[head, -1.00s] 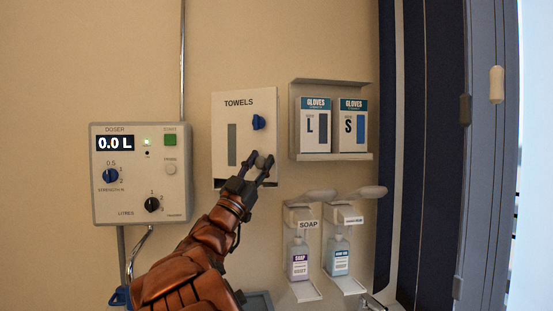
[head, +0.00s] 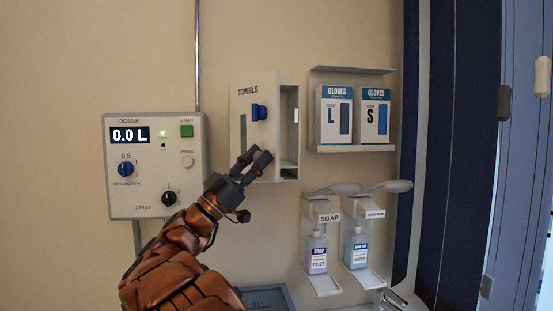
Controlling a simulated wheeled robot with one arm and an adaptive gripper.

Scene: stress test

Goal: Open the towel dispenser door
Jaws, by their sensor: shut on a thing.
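The towel dispenser (head: 290,172) is on the wall, a pale box. Its door (head: 243,108), labelled TOWELS, stands partly open. The door is swung out toward the left, with its right edge away from the box. A dark opening into the box shows to the right of the door. A blue knob (head: 259,112) is on the door's upper right. My gripper (head: 254,157) is at the door's lower right, shut on the door's grey knob. The fingers mostly hide that knob.
A doser unit (head: 154,204) is on the wall at left. A glove holder (head: 352,148) with two boxes hangs to the right. Soap dispensers (head: 318,250) with projecting levers hang below it. A dark blue striped panel (head: 453,150) stands at far right.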

